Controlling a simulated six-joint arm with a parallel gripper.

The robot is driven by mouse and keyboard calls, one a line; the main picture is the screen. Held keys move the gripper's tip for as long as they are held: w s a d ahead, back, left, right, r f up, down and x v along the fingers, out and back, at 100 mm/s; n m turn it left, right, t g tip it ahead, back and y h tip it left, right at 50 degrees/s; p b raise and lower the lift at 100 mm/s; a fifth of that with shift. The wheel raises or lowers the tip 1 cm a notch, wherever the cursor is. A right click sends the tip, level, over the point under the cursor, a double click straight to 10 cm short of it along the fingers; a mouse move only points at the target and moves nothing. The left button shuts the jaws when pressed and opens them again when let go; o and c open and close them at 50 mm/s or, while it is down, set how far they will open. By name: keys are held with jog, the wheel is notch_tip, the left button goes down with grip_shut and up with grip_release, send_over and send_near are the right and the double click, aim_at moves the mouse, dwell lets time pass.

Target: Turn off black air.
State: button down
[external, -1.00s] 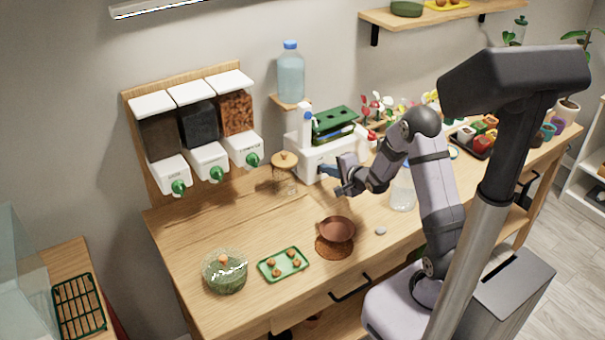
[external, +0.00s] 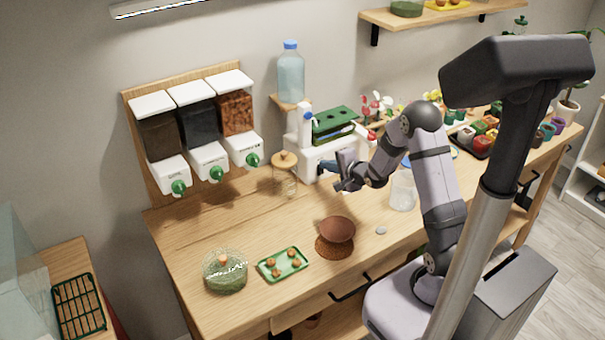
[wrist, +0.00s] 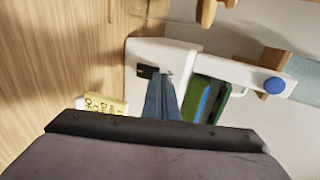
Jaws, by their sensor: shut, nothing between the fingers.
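A white box-shaped unit (external: 318,157) stands at the back of the wooden counter, and it fills the middle of the wrist view (wrist: 180,56). A small black switch (wrist: 146,71) sits on its face in the wrist view; the external view does not show it clearly. My gripper (external: 323,166) is shut and empty in front of the unit. In the wrist view its blue-grey fingertips (wrist: 162,77) lie just right of the switch, close to the face. I cannot tell whether they touch it, nor the switch's position.
A green rack (external: 334,124) sits on the unit. A corked glass jar (external: 284,175) stands close to its left. A yellow label (wrist: 105,105) shows in the wrist view. A brown bowl (external: 338,229), green tray (external: 283,264) and clear cup (external: 403,190) stand nearer the front.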

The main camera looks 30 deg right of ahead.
jog(key=shift+r, duration=0.2)
jog(key=shift+s, duration=0.1)
jog(key=r+b+v, duration=0.1)
jog(key=b+v, duration=0.6)
jog(key=v, duration=0.6)
dwell(0.6)
jog(key=shift+r, duration=0.1)
dwell(0.5)
